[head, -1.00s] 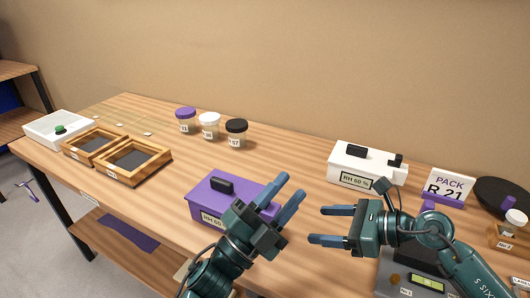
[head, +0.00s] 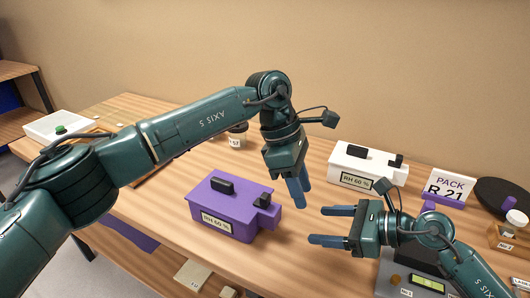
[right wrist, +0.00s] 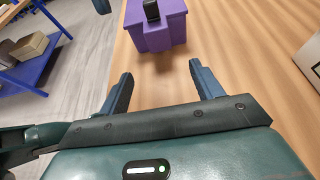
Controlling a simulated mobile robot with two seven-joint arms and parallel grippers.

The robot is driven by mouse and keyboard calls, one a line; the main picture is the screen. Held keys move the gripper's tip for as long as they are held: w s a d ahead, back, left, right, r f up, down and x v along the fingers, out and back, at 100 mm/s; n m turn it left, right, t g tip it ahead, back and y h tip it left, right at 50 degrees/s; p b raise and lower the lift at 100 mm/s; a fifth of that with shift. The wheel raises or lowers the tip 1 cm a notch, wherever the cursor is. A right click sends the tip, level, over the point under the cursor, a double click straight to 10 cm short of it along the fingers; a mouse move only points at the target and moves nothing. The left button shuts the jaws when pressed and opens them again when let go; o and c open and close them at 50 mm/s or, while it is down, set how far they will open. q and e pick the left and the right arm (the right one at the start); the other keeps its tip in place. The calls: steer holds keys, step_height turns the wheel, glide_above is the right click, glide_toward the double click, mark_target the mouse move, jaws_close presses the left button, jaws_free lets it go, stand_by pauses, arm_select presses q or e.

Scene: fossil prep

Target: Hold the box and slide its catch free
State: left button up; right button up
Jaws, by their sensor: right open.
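A purple box (head: 230,212) with a black handle (head: 222,185) on its lid and a black catch (head: 263,200) at its right end stands on the bench. The box also shows at the top of the right wrist view (right wrist: 165,32). My left gripper (head: 299,192) points down just right of the box, apart from it; its fingers overlap, so their gap is hidden. My right gripper (head: 318,225) is open and empty, right of the box, fingers pointing left towards it. Its two fingers (right wrist: 160,85) are spread in the right wrist view.
A white box (head: 350,181) with a black handle and catch stands behind my right gripper. A jar (head: 237,140) is behind my left arm, which covers most of the trays. Bare bench lies around the purple box.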

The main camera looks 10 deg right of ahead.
mark_target(278, 222)
steer(key=shift+w+a+f, duration=0.1)
steer(key=shift+w+a, duration=0.05)
steer(key=shift+a, duration=0.1)
arm_select(q)
steer(key=w+a+r+t+y, duration=0.2)
steer(key=w+a+r+y, duration=0.1)
steer(key=w+a+r, duration=0.1)
steer(key=shift+w+a+r+y, duration=0.3)
steer(key=shift+w+a, duration=0.25)
steer(key=shift+a, duration=0.55)
arm_select(e)
steer(key=x, duration=1.2)
steer(key=shift+w+a+f, duration=0.15)
steer(key=shift+a, duration=0.1)
steer(key=shift+c, duration=0.2)
